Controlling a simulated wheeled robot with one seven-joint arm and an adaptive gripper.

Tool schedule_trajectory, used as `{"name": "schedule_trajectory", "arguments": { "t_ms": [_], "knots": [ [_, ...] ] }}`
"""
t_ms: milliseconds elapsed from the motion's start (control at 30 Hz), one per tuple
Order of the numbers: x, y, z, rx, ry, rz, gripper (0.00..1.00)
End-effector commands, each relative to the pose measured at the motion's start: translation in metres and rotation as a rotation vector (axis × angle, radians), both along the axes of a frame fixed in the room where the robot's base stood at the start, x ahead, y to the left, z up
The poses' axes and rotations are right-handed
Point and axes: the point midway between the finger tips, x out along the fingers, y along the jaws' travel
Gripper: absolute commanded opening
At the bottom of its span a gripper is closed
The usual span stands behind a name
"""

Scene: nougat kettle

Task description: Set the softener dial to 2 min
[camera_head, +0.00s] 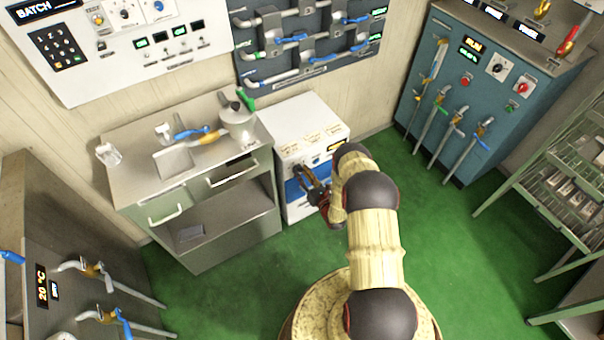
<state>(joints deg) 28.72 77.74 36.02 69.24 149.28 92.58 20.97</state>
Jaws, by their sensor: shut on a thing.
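The softener appears to be the white box-shaped machine (302,117) against the back wall, with a blue door or panel (293,196) on its front. My gripper (306,178) is at the upper front of this machine, at the height of its controls. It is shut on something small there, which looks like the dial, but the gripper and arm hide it. The dial's pointer and its marks cannot be read. A small yellowish display (337,146) shows at the top right of the machine's front. My arm covers the machine's right side.
A steel cart (130,155) with a pot (238,122) and blue-handled tools stands close on the left. A pipe panel (310,45) hangs above. A teal cabinet (420,100) with levers stands right, beside a rack (570,185). Green floor is clear between.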

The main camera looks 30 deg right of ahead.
Motion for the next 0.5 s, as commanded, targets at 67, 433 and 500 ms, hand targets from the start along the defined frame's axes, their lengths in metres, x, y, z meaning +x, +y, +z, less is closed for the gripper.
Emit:
{"name": "schedule_trajectory", "arguments": {
  "t_ms": [67,433,500],
  "knots": [
    [0.0000,-0.0001,0.0000,0.000,0.000,0.000,0.12],
    [0.0000,-0.0002,-0.0007,0.021,0.001,0.000,0.05],
    [0.0002,-0.0004,-0.0010,0.042,0.001,0.000,0.05]
  ]
}}
